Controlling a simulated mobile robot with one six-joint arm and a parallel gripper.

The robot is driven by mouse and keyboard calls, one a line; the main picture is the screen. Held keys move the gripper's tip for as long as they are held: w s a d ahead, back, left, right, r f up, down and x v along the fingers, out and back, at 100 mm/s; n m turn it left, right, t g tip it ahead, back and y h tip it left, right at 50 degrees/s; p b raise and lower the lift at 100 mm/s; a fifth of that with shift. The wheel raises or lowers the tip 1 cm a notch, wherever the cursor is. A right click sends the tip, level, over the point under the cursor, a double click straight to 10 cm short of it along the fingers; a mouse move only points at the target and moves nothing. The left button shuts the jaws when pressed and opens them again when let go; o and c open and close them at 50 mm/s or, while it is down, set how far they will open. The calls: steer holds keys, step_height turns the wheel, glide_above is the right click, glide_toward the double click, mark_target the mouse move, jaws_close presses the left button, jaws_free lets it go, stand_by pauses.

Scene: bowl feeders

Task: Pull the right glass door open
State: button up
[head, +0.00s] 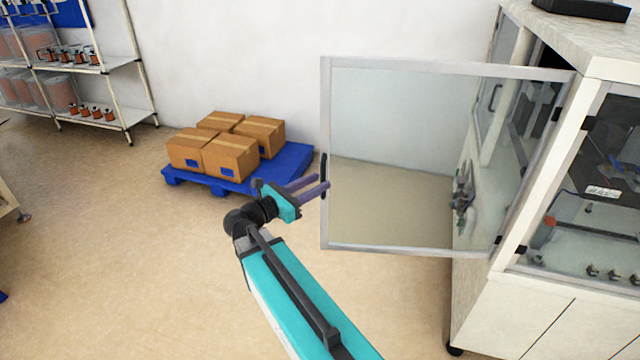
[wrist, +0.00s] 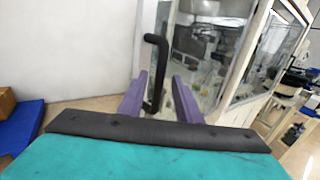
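The glass door (head: 400,150) has a light metal frame and stands swung well out from the cabinet (head: 480,290) in the head view, hinged on its right side. Its black bar handle (head: 323,170) is on the door's left, free edge. The handle also shows upright in the wrist view (wrist: 155,50). My gripper (head: 321,182) is at the handle, with two purple fingers. In the wrist view my fingers (wrist: 158,80) stand apart, one on each side of the lower handle, with gaps visible. Whether either finger touches the handle is unclear.
Several cardboard boxes (head: 225,150) sit on a blue pallet (head: 295,158) behind my gripper. A shelf rack (head: 100,70) stands at the far left. Machinery (head: 610,150) is behind other glass on the right. The floor (head: 130,270) left of my arm is clear.

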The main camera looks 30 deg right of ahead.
steer(key=s+a+b, duration=0.2)
steer(key=a+b, duration=0.1)
steer(key=a, duration=0.8)
steer(key=shift+a, duration=0.15)
stand_by(0.3)
